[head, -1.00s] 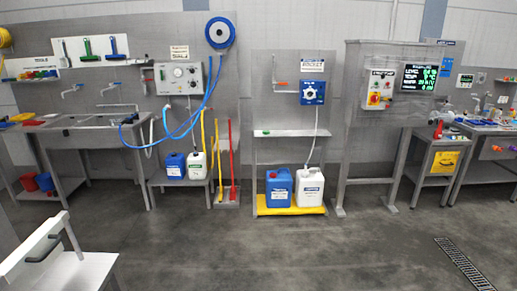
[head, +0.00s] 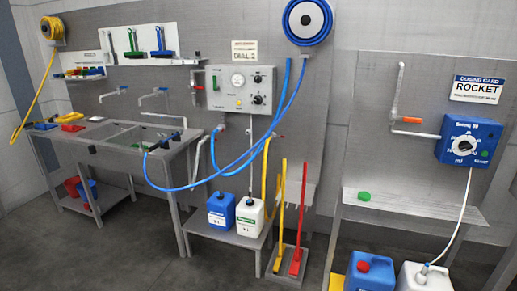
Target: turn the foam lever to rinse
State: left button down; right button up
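A grey control box (head: 227,97) hangs on the wall panel left of the blue hose reel. On its face are a round gauge (head: 238,82), two black knobs, a yellow button and a small green upright part (head: 215,81) that looks like a lever. I cannot read any foam or rinse marking, so which part is the foam lever is unclear. A red-handled fitting (head: 198,88) sits just left of the box. Neither of my grippers shows in the head view.
Blue (head: 221,213) and white (head: 250,218) canisters stand on a low shelf below. Yellow and red poles (head: 301,220) stand beside them. Bare floor lies in front.

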aim_at(215, 88)
jog(key=u, duration=0.25)
jog(key=i, duration=1.5)
jog(key=u, duration=0.45)
jog(key=i, duration=1.4)
jog(key=z, duration=0.9)
jog(key=i, duration=0.75)
jog(key=z, duration=0.45)
